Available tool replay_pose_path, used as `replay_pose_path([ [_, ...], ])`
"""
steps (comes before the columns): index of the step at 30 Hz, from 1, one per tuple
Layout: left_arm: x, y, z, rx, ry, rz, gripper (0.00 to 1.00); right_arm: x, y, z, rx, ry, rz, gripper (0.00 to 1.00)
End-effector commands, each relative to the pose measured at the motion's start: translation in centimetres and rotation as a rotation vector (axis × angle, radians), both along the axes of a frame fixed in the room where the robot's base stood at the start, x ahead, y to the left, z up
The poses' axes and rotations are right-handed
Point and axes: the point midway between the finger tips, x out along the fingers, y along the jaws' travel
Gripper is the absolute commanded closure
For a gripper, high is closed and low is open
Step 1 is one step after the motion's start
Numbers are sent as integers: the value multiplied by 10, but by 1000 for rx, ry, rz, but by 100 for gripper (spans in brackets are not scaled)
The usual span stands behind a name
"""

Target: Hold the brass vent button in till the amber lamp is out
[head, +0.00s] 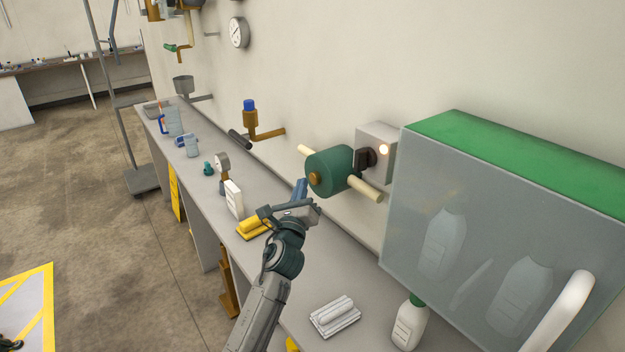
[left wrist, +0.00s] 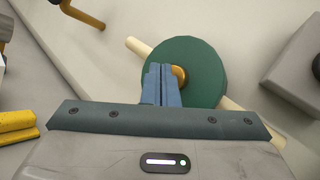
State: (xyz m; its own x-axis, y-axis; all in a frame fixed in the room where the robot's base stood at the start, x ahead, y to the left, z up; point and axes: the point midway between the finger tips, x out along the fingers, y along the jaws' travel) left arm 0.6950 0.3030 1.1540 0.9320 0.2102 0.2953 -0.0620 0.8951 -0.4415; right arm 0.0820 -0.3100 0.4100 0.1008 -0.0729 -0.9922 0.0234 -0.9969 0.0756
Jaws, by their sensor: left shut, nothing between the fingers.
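The brass vent button (head: 315,179) sits on the near end face of a green cylinder (head: 333,168) on the wall pipe. The amber lamp (head: 384,149) glows on a pale box (head: 377,140) behind the cylinder. My left gripper (head: 301,184) is shut and empty, its blue fingertips close in front of the button. In the left wrist view, the shut fingers (left wrist: 161,84) point at the green face (left wrist: 205,62) and partly cover the button (left wrist: 180,76), which shows at their right. I cannot tell whether they touch it. My right gripper is not in view.
A cabinet with a clear front (head: 450,230) and green top stands to the right. Pale pipe (head: 365,188) sticks out beside the cylinder. The bench below holds a yellow item (head: 254,228), a white bottle (head: 408,325) and a white stack (head: 335,316).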

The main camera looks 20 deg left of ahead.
Motion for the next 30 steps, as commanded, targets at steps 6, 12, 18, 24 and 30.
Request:
replay_pose_path([
  [6, 0, 0, 0, 0, 0, 0, 100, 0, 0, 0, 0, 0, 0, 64],
  [12, 5, -3, 1, -1, -1, -1, 100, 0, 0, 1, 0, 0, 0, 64],
  [18, 7, -5, 1, 0, 0, -1, 100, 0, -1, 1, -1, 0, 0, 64],
  [24, 7, -5, 0, 0, 0, 0, 100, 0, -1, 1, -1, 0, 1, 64],
  [30, 9, -5, 0, 0, 0, 0, 100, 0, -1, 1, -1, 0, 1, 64],
])
